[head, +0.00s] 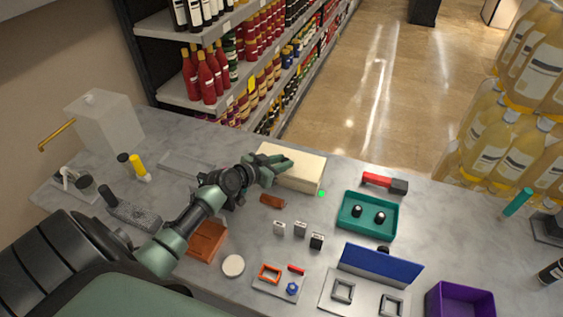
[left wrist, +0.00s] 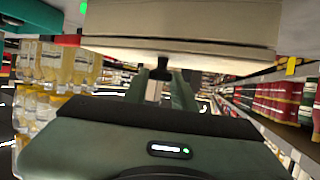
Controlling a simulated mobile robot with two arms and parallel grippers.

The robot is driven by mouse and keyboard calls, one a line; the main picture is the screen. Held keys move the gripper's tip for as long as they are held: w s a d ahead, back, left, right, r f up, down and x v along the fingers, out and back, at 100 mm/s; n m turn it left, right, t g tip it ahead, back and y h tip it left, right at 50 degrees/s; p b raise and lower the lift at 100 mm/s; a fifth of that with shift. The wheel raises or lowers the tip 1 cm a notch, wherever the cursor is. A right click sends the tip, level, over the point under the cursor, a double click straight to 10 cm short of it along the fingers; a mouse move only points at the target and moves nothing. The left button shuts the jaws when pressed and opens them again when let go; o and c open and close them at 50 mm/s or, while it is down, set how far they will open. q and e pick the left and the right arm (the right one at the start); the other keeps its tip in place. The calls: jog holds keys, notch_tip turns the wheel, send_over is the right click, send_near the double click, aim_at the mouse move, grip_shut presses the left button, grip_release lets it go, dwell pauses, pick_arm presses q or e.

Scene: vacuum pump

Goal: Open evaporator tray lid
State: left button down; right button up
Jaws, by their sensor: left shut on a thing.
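The evaporator tray appears to be the cream, flat box (head: 308,181) at the back middle of the counter, with its lid (head: 310,160) on top. My left gripper (head: 282,163) reaches over the left part of the box. In the left wrist view the cream box (left wrist: 180,45) fills the top, with a thin seam along its edge. There, my left gripper's green fingers (left wrist: 165,88) are shut around a small dark knob (left wrist: 161,70) at the box. The fingers partly hide the knob. My right gripper is not in view.
A teal tray (head: 347,222) with two dark knobs stands right of the box, and a red-and-black tool (head: 385,183) lies behind it. A brown cylinder (head: 272,201) and several small blocks lie in front. A blue panel (head: 380,266) and purple bin (head: 460,302) are front right.

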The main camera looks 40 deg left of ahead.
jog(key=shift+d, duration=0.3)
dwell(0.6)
